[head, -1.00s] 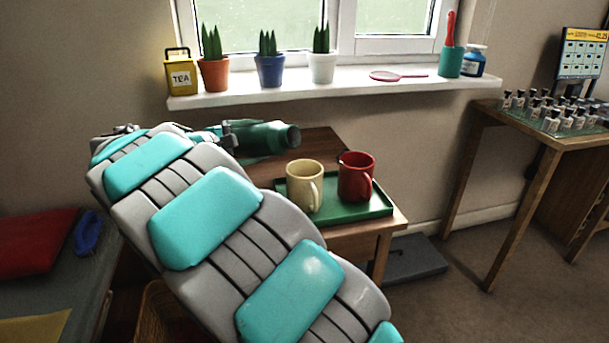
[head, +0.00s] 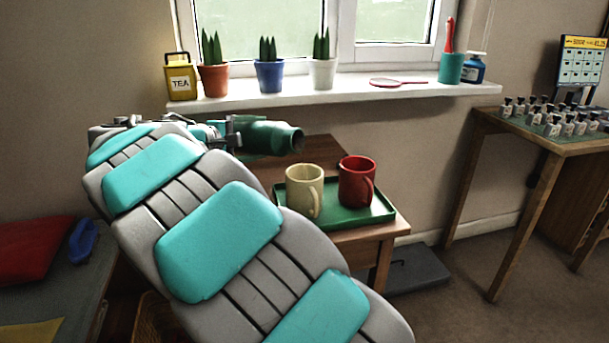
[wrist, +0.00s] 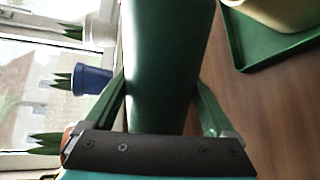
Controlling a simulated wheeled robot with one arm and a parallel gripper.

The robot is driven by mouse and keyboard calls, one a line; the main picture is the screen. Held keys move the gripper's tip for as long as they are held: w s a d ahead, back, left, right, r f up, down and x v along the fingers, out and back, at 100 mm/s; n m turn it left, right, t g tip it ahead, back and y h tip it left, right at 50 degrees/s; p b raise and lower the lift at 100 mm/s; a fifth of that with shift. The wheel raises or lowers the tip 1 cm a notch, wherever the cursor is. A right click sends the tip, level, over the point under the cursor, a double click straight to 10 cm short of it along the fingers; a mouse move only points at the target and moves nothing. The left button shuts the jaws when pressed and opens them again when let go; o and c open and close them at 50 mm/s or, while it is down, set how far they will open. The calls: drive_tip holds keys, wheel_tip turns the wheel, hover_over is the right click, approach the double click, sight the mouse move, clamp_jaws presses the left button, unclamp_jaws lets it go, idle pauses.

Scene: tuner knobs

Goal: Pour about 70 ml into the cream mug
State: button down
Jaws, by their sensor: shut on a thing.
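My gripper (head: 231,132) is shut on a dark green bottle (head: 268,137). The bottle lies nearly level, with its open end pointing right. In the wrist view the bottle (wrist: 168,60) runs up between the two fingers. The cream mug (head: 303,192) stands upright on the green tray (head: 345,217), its handle toward the front right. The bottle's open end is above and behind the cream mug in the head view, apart from it. No liquid shows, and the mug's inside bottom is hidden. Part of the cream mug (wrist: 285,12) shows at the wrist view's top right.
A red mug (head: 356,182) stands on the tray, right of the cream mug. The wooden table (head: 325,150) is bare behind the tray. The windowsill (head: 340,88) behind holds potted plants, a yellow tea tin (head: 180,82) and a teal cup (head: 451,68).

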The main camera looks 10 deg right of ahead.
drive_tip(key=shift+r+b, duration=0.15)
drive_tip(key=shift+b, duration=0.25)
drive_tip(key=shift+w+a, duration=0.2)
drive_tip(key=shift+w+a, duration=0.15)
drive_tip(key=shift+m+b, duration=0.4)
drive_tip(key=shift+b, duration=0.1)
idle(1.2)
